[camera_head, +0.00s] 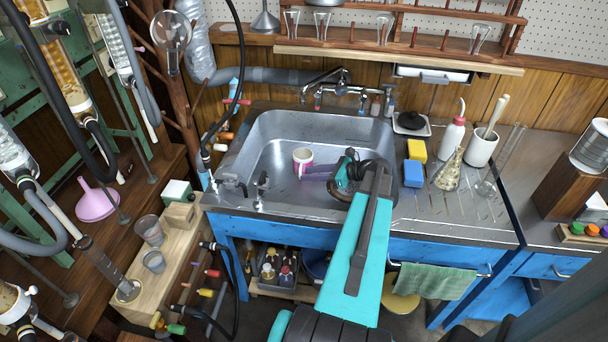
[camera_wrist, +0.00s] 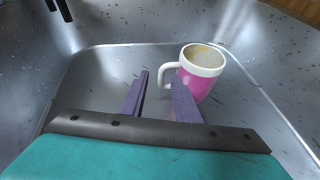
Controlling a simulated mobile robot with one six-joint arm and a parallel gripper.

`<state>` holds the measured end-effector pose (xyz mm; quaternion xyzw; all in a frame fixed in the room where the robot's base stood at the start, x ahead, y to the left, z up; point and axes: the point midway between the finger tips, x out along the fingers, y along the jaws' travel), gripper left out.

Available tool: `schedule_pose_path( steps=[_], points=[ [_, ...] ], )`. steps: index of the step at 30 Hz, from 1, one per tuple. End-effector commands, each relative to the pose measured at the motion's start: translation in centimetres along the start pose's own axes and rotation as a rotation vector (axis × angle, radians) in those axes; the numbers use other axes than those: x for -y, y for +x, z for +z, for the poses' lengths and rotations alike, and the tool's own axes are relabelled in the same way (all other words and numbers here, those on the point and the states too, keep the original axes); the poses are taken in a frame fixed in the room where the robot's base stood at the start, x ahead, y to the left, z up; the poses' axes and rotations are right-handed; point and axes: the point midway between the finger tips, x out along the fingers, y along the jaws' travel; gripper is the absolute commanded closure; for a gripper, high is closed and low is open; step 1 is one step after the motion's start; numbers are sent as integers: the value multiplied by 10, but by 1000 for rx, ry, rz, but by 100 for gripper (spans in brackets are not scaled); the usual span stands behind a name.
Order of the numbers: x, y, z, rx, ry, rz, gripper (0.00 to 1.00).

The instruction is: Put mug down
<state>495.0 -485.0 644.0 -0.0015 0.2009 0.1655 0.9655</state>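The mug (camera_head: 303,162) is pink with a white rim and stands upright in the sink basin (camera_head: 262,150). In the wrist view the mug (camera_wrist: 197,78) shows a brownish stain inside, and its white handle points left. My gripper (camera_head: 314,171) reaches into the basin from the right, low and close beside the mug. In the wrist view the two purple fingers of my gripper (camera_wrist: 160,78) are apart with a gap between them. The right finger overlaps the mug's lower left side. The handle shows just beyond the fingertips. I cannot tell whether a finger touches the mug.
The faucet (camera_head: 340,90) rises behind the basin. On the counter to the right are a yellow sponge (camera_head: 418,150), a blue sponge (camera_head: 413,174), a wash bottle (camera_head: 452,137), a flask (camera_head: 449,172) and a white crock (camera_head: 482,147). The basin floor around the mug is mostly clear.

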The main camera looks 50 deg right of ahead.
Motion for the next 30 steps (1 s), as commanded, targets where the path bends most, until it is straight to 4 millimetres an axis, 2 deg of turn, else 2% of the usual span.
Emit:
schedule_pose_path(
  steps=[3, 9, 30],
  points=[
    [0, -15, 0, 0, 0, -2, 71],
    [0, -25, 1, 0, -1, 0, 71],
    [0, -25, 0, 0, -1, 1, 71]
  ],
)
